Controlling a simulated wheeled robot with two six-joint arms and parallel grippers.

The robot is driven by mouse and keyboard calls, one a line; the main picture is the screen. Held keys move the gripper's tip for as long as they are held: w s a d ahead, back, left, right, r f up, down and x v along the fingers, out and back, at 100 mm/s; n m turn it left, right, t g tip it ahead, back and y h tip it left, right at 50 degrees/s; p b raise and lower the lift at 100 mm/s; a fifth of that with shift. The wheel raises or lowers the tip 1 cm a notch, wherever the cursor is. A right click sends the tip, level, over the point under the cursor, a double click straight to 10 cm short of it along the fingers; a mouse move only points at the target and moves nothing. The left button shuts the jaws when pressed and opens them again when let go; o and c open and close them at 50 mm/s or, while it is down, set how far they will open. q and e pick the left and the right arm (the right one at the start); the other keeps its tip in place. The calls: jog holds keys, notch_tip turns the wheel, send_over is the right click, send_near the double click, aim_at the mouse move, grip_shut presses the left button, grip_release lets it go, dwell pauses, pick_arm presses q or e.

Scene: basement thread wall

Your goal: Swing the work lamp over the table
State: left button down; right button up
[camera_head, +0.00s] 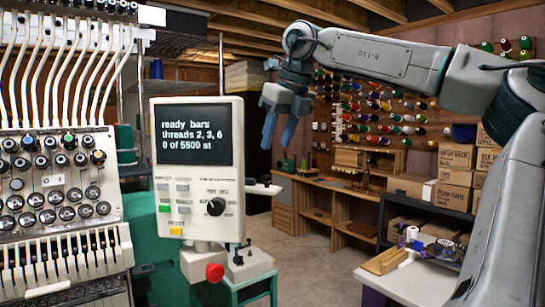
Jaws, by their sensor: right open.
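I cannot make out a work lamp in the head view. A white-topped table (413,283) stands at the lower right, partly hidden by my right arm. My right arm comes in from the right and reaches across the top of the view. Its gripper (277,125) hangs with the fingers pointing down, open and empty, in front of the back wall and right of the control panel. My left gripper is not in view.
An embroidery machine (62,190) fills the left side. Its control panel (196,190) has a screen and a red knob (214,272) below. A wooden workbench (330,205), thread spools (385,115) and stacked boxes (455,175) are behind. Open floor lies between.

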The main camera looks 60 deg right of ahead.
jog(key=shift+v, duration=1.35)
